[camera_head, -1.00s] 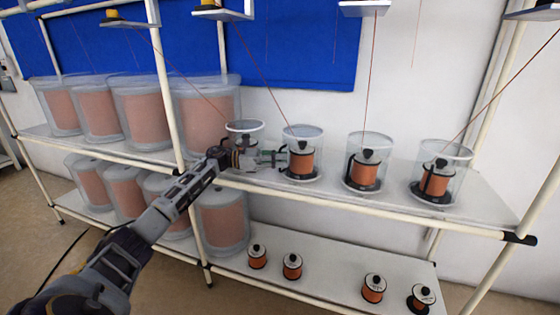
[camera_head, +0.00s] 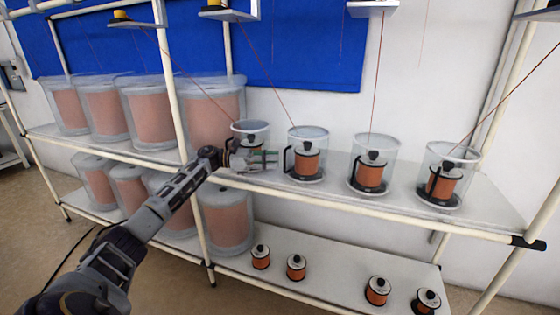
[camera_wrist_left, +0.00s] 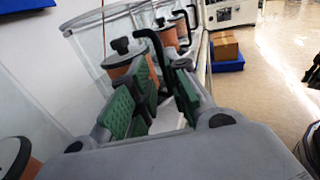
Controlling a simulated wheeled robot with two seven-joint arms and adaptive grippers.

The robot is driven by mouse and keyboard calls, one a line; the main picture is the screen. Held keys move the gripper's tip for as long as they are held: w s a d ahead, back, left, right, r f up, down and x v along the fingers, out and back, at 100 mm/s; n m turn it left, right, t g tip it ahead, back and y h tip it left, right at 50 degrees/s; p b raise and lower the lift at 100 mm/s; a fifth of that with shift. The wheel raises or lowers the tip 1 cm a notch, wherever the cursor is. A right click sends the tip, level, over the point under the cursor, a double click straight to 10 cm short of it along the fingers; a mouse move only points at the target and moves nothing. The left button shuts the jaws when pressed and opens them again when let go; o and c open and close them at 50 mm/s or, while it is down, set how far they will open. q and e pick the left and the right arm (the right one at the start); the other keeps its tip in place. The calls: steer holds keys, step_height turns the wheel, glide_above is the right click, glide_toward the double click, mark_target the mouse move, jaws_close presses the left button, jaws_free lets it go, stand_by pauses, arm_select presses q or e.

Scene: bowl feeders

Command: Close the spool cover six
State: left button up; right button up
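Clear cylindrical covers with black handles stand around small copper spools on the upper shelf. I cannot read which one is number six. The cover (camera_head: 321,140) nearest my gripper's tips has its black handle (camera_head: 286,160) standing out on its left side. My left gripper (camera_head: 275,160) is just left of that handle, fingers pointing right, and looks open and empty. In the left wrist view, the green-padded fingers (camera_wrist_left: 165,92) are apart, with the black handle (camera_wrist_left: 149,52) just beyond and between their tips, apparently not gripped. My right gripper is not in view.
Another clear cover (camera_head: 250,126) stands behind my left gripper. More covers, one (camera_head: 391,150) and another (camera_head: 473,160), stand to the right. A white post (camera_head: 179,110) and the shelf's front rail (camera_head: 370,208) are close to my arm. Small spools (camera_head: 296,268) sit below.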

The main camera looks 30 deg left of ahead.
arm_select(q)
steer(key=v, duration=0.7)
steer(key=shift+a, duration=0.15)
steer(key=shift+f, duration=0.1)
stand_by(0.4)
